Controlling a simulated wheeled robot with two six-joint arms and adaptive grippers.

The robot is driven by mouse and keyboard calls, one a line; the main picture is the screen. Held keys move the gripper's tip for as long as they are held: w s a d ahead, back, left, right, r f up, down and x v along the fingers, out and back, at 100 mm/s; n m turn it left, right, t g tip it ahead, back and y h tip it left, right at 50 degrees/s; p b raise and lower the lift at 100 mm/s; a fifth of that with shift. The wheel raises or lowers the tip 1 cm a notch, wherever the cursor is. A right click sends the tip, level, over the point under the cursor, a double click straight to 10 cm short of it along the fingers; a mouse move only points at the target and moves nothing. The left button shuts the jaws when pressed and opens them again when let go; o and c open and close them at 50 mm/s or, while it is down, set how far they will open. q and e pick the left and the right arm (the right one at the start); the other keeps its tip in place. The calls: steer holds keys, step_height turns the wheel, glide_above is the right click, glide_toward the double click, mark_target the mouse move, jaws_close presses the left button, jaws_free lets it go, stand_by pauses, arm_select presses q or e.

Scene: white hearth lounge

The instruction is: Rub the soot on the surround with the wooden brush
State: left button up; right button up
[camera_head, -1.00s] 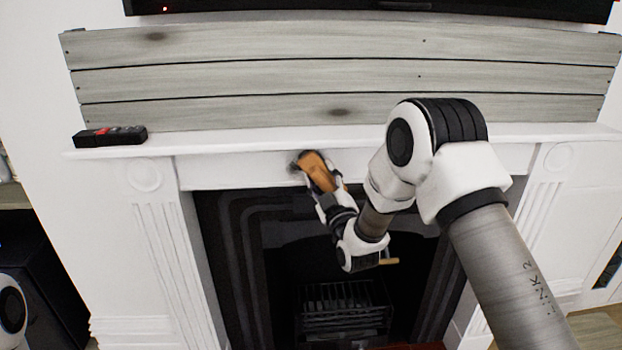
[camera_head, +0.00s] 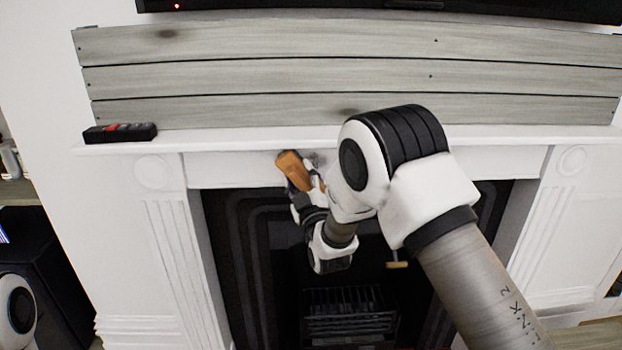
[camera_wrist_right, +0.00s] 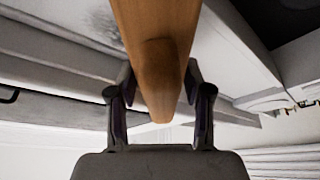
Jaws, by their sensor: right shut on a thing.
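The wooden brush (camera_head: 293,171) is in front of the white surround's (camera_head: 225,170) top panel, under the mantel. My right gripper (camera_head: 306,187) is shut on the brush, which fills the gap between the fingers in the wrist view (camera_wrist_right: 158,90). The brush is tilted. I cannot tell for sure whether its far end touches the panel. A faint grey soot patch (camera_head: 314,158) shows on the panel just right of the brush, partly hidden by my right arm. My left gripper is out of view.
A black remote (camera_head: 120,133) lies on the left of the mantel shelf (camera_head: 240,138). Grey wooden boards (camera_head: 250,80) stand above it, below a black screen (camera_head: 400,8). The dark fireplace opening with a grate (camera_head: 345,318) is below the gripper.

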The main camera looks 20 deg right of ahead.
steer(key=shift+w+a, duration=0.15)
steer(key=shift+a, duration=0.35)
steer(key=shift+r, duration=0.5)
steer(key=shift+d, duration=0.75)
steer(key=shift+c, duration=0.4)
steer(key=shift+s+d+r, duration=0.1)
steer(key=shift+s+d, duration=0.2)
steer(key=shift+d, duration=0.35)
steer(key=shift+s+d+r, duration=0.1)
steer(key=shift+s+d, duration=0.15)
steer(key=shift+d, duration=0.4)
steer(key=shift+s+d+b, duration=0.15)
steer(key=shift+d+b, duration=0.15)
steer(key=shift+d, duration=0.25)
steer(key=shift+s+a+b, duration=0.15)
steer(key=shift+a+b, duration=0.3)
steer(key=shift+b, duration=0.15)
steer(key=shift+w+a, duration=0.25)
steer(key=shift+a, duration=0.5)
steer(key=shift+w+a, duration=0.25)
steer(key=shift+a, duration=0.45)
steer(key=shift+w+a, duration=0.25)
steer(key=shift+a, duration=0.5)
